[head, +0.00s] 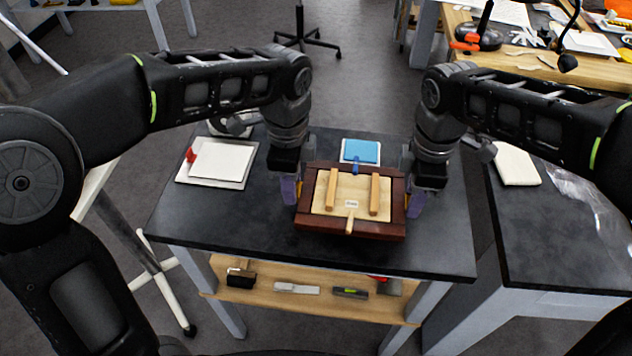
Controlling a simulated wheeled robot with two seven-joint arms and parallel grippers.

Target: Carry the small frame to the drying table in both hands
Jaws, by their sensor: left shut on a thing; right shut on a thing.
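The small frame (350,226) has dark reddish-brown wood sides around a pale panel with two light wooden bars and a small white label. It is over the middle of the black-topped table (195,222) in front of me. My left gripper (291,192) is shut on its left side, and my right gripper (414,203) is shut on its right side. I cannot tell whether the frame touches the table top or is held just above it. Nothing in view is marked as the drying table.
A white pad (222,160) lies at the table's back left, and a blue pad (360,151) lies behind the frame. A lower shelf (260,296) holds several tools. A second black table (545,235) stands right, with a cream block (515,165). A cluttered wooden bench (485,72) is at back right.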

